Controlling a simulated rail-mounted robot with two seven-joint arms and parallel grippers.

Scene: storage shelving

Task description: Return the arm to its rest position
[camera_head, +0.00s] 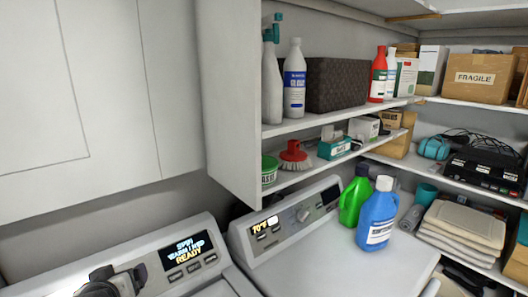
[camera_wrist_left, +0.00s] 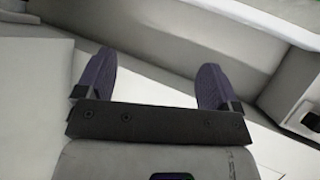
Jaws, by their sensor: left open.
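My left gripper (camera_wrist_left: 155,78) shows in the left wrist view. Its two dark purple-grey fingers stand wide apart with nothing between them. Behind the fingers are pale, smooth panels and edges, and I see no object touching the fingers. In the head view a dark, rounded part (camera_head: 112,286) shows at the bottom left, in front of the left washer's panel. It is cut off by the frame, and I cannot tell whether it is part of my left arm. My right gripper is not in view.
Two white machines with lit panels (camera_head: 188,250) (camera_head: 268,229) stand below a white cabinet (camera_head: 85,90). A green bottle (camera_head: 353,202) and a blue bottle (camera_head: 377,222) stand on the right machine. Shelves behind hold bottles, a dark basket (camera_head: 340,85) and boxes (camera_head: 478,78).

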